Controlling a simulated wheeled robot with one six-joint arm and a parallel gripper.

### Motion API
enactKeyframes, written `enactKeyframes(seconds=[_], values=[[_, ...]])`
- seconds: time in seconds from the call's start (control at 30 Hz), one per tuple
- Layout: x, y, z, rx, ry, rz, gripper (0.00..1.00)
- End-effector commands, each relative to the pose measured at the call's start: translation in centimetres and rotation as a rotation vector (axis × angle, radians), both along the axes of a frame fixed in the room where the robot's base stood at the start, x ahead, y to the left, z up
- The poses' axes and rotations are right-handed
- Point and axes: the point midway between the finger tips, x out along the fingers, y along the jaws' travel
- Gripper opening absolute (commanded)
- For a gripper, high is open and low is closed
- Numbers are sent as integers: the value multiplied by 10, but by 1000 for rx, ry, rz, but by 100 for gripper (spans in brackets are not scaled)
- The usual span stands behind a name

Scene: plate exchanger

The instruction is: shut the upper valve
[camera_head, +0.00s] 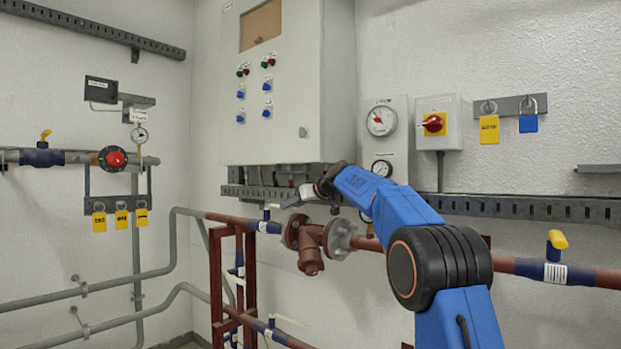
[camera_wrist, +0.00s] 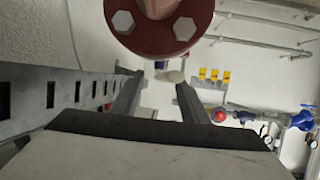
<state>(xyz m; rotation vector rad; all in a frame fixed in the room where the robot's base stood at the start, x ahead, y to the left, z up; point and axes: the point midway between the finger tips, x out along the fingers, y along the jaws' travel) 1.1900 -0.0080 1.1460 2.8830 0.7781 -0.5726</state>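A valve with a blue body (camera_head: 267,227) and a pale handle (camera_head: 266,213) sits on the upper brown pipe, left of the flanged brown fitting (camera_head: 311,240). A lower valve (camera_head: 268,331) with a pale lever sits on the pipe below. My gripper (camera_head: 287,202) is above and right of the upper pale-handled valve, under the white cabinet. In the wrist view, my gripper's two fingers (camera_wrist: 155,82) are apart. A pale handle (camera_wrist: 171,76) and a bit of blue show beyond them, near the right fingertip. Contact cannot be told.
The fitting's bolted flange (camera_wrist: 158,22) is close to the fingers in the wrist view. The white cabinet (camera_head: 275,90) and perforated rail (camera_head: 560,208) run close to my arm. A yellow-handled valve (camera_head: 556,245) is at the right.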

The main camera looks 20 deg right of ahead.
Motion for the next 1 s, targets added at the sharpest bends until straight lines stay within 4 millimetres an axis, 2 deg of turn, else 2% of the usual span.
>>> enactKeyframes(seconds=[0.27, 0.8, 1.0], values=[[10, -15, -1, -1, 0, 100, 38], [-37, -47, 24, -1, 1, 101, 38], [-47, -54, 37, -2, -2, 102, 38]])
